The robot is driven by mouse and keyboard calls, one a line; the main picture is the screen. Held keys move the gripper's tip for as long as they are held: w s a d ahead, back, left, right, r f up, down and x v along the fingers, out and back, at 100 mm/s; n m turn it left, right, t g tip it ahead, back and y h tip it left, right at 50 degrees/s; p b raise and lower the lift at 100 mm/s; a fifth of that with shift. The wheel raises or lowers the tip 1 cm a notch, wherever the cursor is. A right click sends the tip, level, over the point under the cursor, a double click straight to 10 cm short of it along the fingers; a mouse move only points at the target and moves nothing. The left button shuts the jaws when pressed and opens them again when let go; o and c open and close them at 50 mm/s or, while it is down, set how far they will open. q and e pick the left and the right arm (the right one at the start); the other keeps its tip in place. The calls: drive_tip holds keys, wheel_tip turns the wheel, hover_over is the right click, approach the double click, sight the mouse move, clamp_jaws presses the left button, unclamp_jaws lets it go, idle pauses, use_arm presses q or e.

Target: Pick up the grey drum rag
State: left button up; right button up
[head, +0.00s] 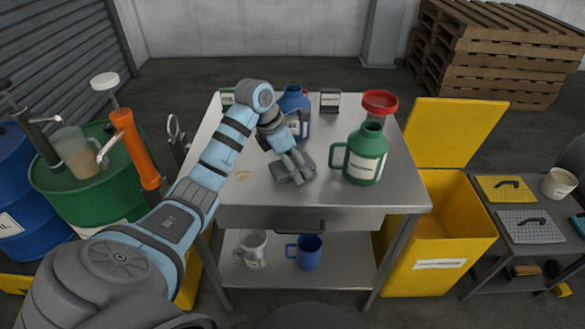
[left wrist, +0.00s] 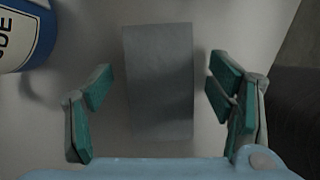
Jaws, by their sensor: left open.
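The grey drum rag (left wrist: 160,110) lies on the metal table top as a flat folded strip. In the head view the rag (head: 281,171) shows partly behind my fingers. My left gripper (head: 294,163) is just above it, reaching down from the left. In the left wrist view the left gripper (left wrist: 161,84) is open, one finger on each side of the rag, with a gap on both sides. My right gripper is not in view.
A green jug (head: 366,154) stands close right of the gripper, with a red-topped container (head: 380,103) behind. A blue jug (head: 293,101) stands behind the gripper; a blue container edge also shows in the left wrist view (left wrist: 22,38). The table's (head: 226,180) front left is mostly clear.

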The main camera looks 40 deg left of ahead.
use_arm(q)
drive_tip(key=shift+f, duration=0.25)
drive_tip(key=shift+c, duration=0.6)
drive_tip(key=c, duration=1)
drive_tip(key=shift+r, duration=0.1)
drive_tip(key=shift+r, duration=0.25)
wheel_tip(320, 180, up, 11)
drive_tip(key=p, duration=0.4)
drive_tip(key=shift+f, duration=0.1)
drive_tip(key=shift+c, duration=0.2)
wheel_tip(320, 180, up, 9)
drive_tip(key=p, duration=1)
hover_over(294, 163)
drive_tip(key=shift+b, duration=0.3)
